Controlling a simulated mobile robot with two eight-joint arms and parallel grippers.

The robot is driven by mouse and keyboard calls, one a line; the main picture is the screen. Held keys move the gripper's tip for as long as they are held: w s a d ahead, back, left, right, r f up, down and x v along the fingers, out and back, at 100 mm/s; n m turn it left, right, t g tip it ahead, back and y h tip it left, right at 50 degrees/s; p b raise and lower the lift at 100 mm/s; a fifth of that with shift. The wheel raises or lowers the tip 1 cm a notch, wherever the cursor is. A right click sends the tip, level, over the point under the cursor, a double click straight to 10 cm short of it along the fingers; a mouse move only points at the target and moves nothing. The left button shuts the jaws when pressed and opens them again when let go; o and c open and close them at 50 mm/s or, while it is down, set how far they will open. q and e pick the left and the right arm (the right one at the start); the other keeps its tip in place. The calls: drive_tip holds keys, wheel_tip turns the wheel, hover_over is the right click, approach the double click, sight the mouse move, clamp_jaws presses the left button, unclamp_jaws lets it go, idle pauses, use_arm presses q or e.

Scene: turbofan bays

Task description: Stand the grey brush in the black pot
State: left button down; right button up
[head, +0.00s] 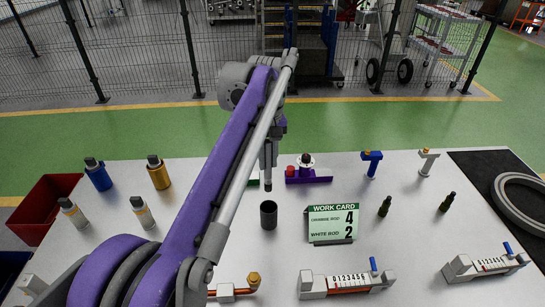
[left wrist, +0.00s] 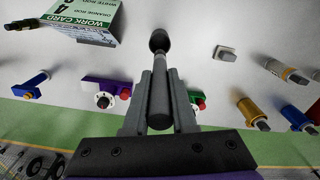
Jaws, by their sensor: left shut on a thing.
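My left gripper (head: 268,165) is shut on the grey brush (left wrist: 159,100) and points down over the table. In the left wrist view the brush lies between the two fingers (left wrist: 158,95), its length running away from the camera. In the head view its dark lower end shows below the fingers, just above the black pot in the picture. The black pot (head: 268,216) stands upright on the white table; a dark round shape at the brush's far end in the wrist view looks like it. A gap shows between brush and pot rim. My right gripper is not in view.
The work card (head: 333,223) stands right of the pot. A purple fixture (head: 308,178) with a red knob is behind it. Counter blocks (head: 347,283), small dark bottles (head: 385,206) and blue and gold cylinders (head: 158,173) stand around. A red bin (head: 45,205) is at the left edge.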

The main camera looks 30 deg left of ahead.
sight(269, 190)
use_arm(q)
drive_tip(key=shift+s+f+b, duration=0.1)
drive_tip(key=shift+f+b, duration=0.25)
drive_tip(key=shift+f, duration=0.3)
wheel_tip(269, 190, down, 5)
drive_tip(key=b, duration=0.3)
drive_tip(key=shift+r, duration=0.15)
drive_tip(key=shift+f+b, duration=1.7)
drive_tip(key=shift+f, duration=1.45)
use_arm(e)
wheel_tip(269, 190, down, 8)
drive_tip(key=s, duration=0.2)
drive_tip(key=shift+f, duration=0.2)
use_arm(q)
drive_tip(key=c, duration=0.6)
unclamp_jaws()
drive_tip(key=shift+c, duration=0.2)
wheel_tip(269, 190, up, 11)
drive_tip(key=shift+f+p, duration=0.1)
drive_tip(key=shift+p, duration=0.85)
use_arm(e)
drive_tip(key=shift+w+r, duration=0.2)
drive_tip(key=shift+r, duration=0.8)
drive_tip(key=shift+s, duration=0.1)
